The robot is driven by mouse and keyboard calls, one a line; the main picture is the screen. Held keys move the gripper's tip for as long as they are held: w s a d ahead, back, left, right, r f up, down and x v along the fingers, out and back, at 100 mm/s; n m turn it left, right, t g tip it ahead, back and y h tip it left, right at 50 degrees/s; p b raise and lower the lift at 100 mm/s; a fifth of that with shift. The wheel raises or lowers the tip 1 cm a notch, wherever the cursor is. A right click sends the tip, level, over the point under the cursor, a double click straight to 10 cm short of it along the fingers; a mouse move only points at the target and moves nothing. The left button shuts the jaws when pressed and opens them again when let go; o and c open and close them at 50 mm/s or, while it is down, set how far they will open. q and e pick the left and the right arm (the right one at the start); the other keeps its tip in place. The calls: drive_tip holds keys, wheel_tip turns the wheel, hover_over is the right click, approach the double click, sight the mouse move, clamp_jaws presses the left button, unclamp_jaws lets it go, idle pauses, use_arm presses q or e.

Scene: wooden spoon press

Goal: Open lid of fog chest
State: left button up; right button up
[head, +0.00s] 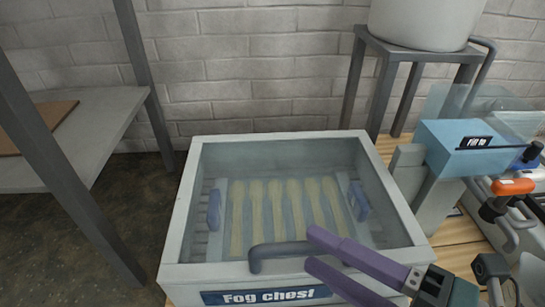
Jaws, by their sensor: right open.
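The fog chest (180,235) is a pale grey box with a blue "Fog chest" label (265,296) on its front. Its clear lid (290,160) lies shut over the top. A dark grey bar handle (280,249) runs along the lid's front edge. Through the lid I see several pale wooden spoons (275,205) in a tray with blue handles. My right gripper (312,248) is open, its purple fingers coming in from the lower right. Its fingertips are at the handle's right part, one above and one below in the picture; contact cannot be told. My left gripper is out of view.
A grey shelf (100,110) with a brown board (38,122) stands at left. A stand (385,70) with a large pale vessel (420,25) is behind right.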

sight(295, 243)
drive_tip(key=b+x, duration=0.2)
drive_tip(key=x, duration=0.4)
drive_tip(key=shift+a, duration=0.15)
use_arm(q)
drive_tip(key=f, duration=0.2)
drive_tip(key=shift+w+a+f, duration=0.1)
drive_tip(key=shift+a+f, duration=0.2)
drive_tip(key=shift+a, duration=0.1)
use_arm(e)
drive_tip(key=shift+r, duration=0.1)
drive_tip(key=shift+s, duration=0.1)
drive_tip(key=c, duration=0.3)
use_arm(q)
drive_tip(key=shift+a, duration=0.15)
use_arm(e)
clamp_jaws()
